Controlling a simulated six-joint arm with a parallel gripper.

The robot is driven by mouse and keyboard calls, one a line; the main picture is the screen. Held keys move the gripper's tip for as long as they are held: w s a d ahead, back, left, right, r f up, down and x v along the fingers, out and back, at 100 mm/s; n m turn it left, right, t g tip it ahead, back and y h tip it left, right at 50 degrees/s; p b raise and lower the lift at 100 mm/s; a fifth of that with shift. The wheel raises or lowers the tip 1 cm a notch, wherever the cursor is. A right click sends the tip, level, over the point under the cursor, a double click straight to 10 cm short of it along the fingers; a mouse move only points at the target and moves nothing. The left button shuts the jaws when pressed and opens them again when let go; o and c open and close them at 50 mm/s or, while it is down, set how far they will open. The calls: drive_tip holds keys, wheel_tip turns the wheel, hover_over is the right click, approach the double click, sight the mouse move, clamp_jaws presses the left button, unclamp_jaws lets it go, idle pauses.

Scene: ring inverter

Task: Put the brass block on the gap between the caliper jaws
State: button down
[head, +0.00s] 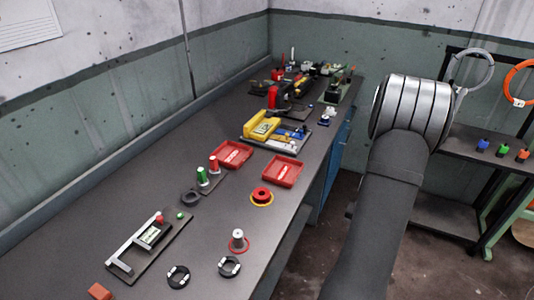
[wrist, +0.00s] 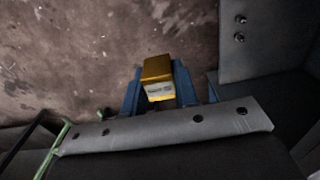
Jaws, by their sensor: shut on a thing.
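My gripper (wrist: 157,88) shows in the wrist view, its blue fingers shut on the brass block (wrist: 156,68). The block is gold-yellow with a pale label on its near face, and is held out over the brown floor. In the head view my gripper and the block are hidden or out of view; only my arm shows at the right, away from the bench. A dark plate with a pale silver frame and a small display, which looks like the caliper (head: 136,240), lies at the bench's near left. Its jaw gap is too small to make out clearly.
The long dark bench (head: 205,240) holds red trays (head: 282,171), a yellow device (head: 260,127), green and red posts, black rings (head: 178,276) and a white peg on a red ring (head: 238,240). An orange block (head: 99,291) lies near the caliper. A shelf (head: 475,146) stands at right.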

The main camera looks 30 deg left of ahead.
drive_tip(key=s+a+r+n, duration=0.2)
drive_tip(key=a+r+n, duration=0.35)
drive_tip(key=a, duration=0.35)
drive_tip(key=s+a+r+n, duration=0.2)
drive_tip(key=a+r+n, duration=0.3)
drive_tip(key=a, duration=0.4)
drive_tip(key=s+a+r+n, duration=0.4)
drive_tip(key=s+a+r, duration=0.1)
drive_tip(key=s+a, duration=0.3)
drive_tip(key=s+a+r+n, duration=0.4)
drive_tip(key=s+a+r, duration=0.1)
drive_tip(key=s+a, duration=0.25)
hover_over(198, 229)
drive_tip(key=shift+m, duration=0.25)
wheel_tip(198, 229, down, 7)
drive_tip(key=shift+f, duration=2.05)
